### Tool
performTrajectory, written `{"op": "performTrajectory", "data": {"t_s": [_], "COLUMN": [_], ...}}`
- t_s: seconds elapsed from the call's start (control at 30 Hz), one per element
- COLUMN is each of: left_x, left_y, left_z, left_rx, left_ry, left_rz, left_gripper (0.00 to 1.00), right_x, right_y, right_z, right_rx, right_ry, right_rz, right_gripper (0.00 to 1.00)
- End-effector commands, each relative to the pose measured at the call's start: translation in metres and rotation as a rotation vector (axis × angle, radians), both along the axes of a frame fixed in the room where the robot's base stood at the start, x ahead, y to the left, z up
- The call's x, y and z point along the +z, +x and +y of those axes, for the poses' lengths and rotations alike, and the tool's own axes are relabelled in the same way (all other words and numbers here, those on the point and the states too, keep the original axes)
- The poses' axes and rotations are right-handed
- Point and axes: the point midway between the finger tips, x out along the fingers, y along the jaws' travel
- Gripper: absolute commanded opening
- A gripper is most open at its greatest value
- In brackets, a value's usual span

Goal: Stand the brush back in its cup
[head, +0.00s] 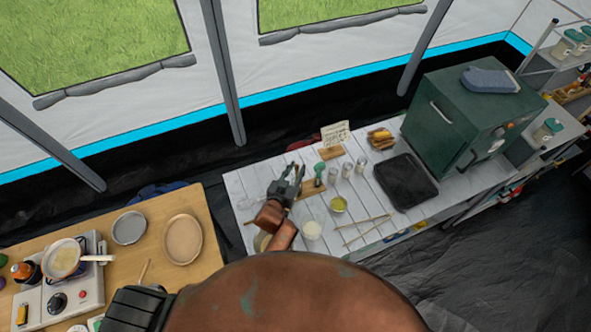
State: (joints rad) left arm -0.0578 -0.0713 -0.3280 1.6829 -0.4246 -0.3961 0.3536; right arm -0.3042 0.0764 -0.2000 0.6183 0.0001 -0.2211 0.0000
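My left gripper (296,170) is over the white plank table (375,222), near its left part. Its two dark fingers look apart, with nothing seen between them. Just right of it is a small upright thing with a green top (320,168), by a wooden block (314,187); I cannot tell whether it is the brush. Small pale cups stand to its right, one here (347,169) and one here (361,164). I cannot tell which is the brush's cup. My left arm and gripper hide part of the table. My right gripper is not in view.
A yellow-green bowl (338,204), a white jar (312,230) and thin sticks (368,229) lie in front. A black tray (405,181) and a green oven (468,112) are at right. A sign (336,134) stands behind. A wooden table (205,205) with a pan (62,258) is at left.

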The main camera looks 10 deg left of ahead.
Motion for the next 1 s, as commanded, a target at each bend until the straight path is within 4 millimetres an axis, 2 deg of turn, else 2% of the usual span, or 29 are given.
{"op": "performTrajectory", "data": {"t_s": [0.1, 0.37, 0.47, 1.0], "left_x": [0.0, 0.0, 0.001, 0.029], "left_y": [0.0, -0.001, -0.008, -0.101], "left_z": [0.0, 0.0, 0.002, 0.017], "left_rx": [0.0, 0.0, 0.0, 0.0], "left_ry": [0.0, 0.0, 0.0, 0.0], "left_rz": [0.0, 0.001, 0.002, 0.002], "left_gripper": [0.31, 0.31, 0.31, 0.31], "right_x": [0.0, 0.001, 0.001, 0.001], "right_y": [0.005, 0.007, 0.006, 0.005], "right_z": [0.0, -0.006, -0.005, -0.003], "right_rx": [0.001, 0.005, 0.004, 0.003], "right_ry": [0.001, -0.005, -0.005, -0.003], "right_rz": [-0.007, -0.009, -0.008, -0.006], "right_gripper": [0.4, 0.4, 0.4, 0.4]}}
